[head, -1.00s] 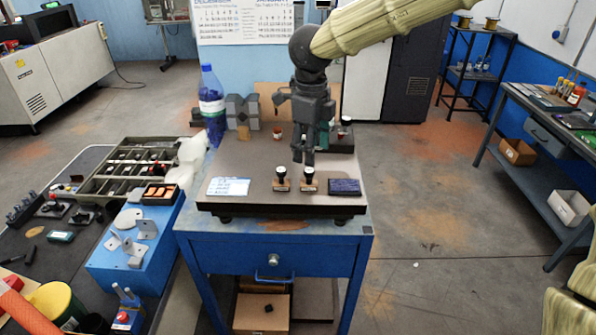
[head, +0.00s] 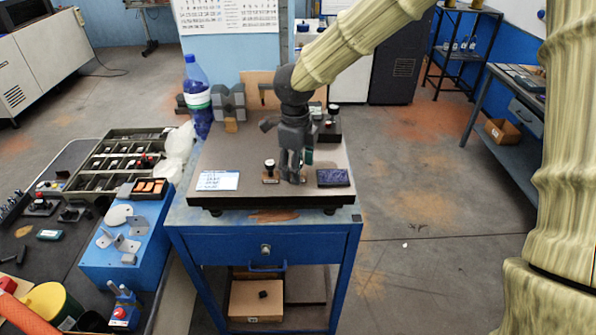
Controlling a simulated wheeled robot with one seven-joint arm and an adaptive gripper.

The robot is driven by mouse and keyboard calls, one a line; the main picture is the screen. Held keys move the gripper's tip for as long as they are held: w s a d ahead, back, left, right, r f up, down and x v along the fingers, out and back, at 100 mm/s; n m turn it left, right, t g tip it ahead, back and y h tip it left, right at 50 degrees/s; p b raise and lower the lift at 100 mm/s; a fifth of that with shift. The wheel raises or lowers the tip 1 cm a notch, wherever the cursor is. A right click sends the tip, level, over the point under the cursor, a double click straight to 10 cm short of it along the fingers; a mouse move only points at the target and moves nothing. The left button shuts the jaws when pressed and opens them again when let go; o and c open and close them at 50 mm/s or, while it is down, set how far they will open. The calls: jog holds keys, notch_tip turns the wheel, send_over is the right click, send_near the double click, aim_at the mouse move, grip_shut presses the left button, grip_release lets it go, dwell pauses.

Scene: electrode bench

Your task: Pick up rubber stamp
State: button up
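A rubber stamp (head: 270,173) with a black knob and a wooden base stands upright on the dark board (head: 240,152) of the blue bench. A second stamp stood just right of it in the earlier view; it is now almost wholly hidden behind my gripper. My gripper (head: 292,178) points down at that second stamp's place, with its fingertips low over the board. I cannot tell whether the fingers touch or hold this stamp, or how far apart they are.
A white card (head: 218,180) lies left of the stamps and a dark blue ink pad (head: 333,177) lies close on the right. A blue bottle (head: 197,97) and a grey block (head: 229,102) stand behind. The board's left middle is clear.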

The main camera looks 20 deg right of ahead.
jog(key=shift+f, duration=0.6)
jog(key=shift+d+f, duration=0.2)
jog(key=shift+f, duration=0.3)
jog(key=c, duration=0.9)
jog(key=shift+w+a+r, duration=0.1)
jog(key=shift+r, duration=0.05)
jog(key=shift+r, duration=0.25)
notch_tip(320, 180, up, 3)
jog(key=shift+f+b, duration=0.15)
jog(key=shift+b, duration=0.7)
jog(key=s+d+b, duration=0.1)
jog(key=s+b, duration=0.1)
jog(key=s, duration=0.6)
jog(key=s+d+r+b, duration=0.1)
jog(key=s+d+b, duration=0.1)
jog(key=s, duration=0.5)
jog(key=shift+s+r, duration=0.25)
jog(key=shift+s, duration=0.15)
